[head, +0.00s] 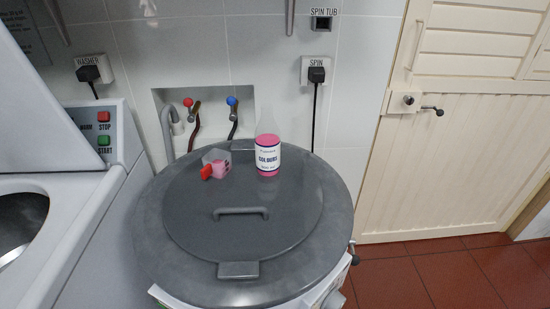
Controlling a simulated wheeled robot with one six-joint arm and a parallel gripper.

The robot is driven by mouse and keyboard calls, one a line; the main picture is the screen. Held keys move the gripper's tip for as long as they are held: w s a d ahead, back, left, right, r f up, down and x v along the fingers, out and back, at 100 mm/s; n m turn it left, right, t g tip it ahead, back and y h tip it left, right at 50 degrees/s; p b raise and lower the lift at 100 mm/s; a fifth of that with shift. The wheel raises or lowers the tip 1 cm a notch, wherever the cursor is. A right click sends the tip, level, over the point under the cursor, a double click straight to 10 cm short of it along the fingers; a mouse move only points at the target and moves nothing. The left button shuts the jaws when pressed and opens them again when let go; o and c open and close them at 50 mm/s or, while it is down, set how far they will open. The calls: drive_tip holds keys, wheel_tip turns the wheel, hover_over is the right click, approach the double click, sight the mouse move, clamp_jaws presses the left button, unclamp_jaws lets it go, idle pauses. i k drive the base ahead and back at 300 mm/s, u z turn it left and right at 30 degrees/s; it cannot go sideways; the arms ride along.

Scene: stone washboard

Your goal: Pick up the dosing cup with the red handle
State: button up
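The dosing cup (219,160) is small and pale, with pink showing in it, and its red handle (207,172) points to the lower left. It sits on the grey round lid (190,215) of the tub, toward the back and left of the middle. My gripper is not in the head view, so I cannot see whether it is open or shut.
A bottle (267,157) with pink liquid stands upright to the right of the cup. The lid's raised handle (240,211) lies in front of both. A white washer (60,200) stands at left, and a tiled wall with taps (232,103) rises behind. Red floor (450,275) is clear at right.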

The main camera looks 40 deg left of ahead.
sight(218, 163)
drive_tip(key=z, duration=0.05)
drive_tip(key=k, duration=1)
drive_tip(key=u, duration=1.45)
drive_tip(key=i, duration=1)
drive_tip(key=k, duration=1)
drive_tip(key=z, duration=0.95)
drive_tip(key=i, duration=0.75)
drive_tip(key=u, duration=0.6)
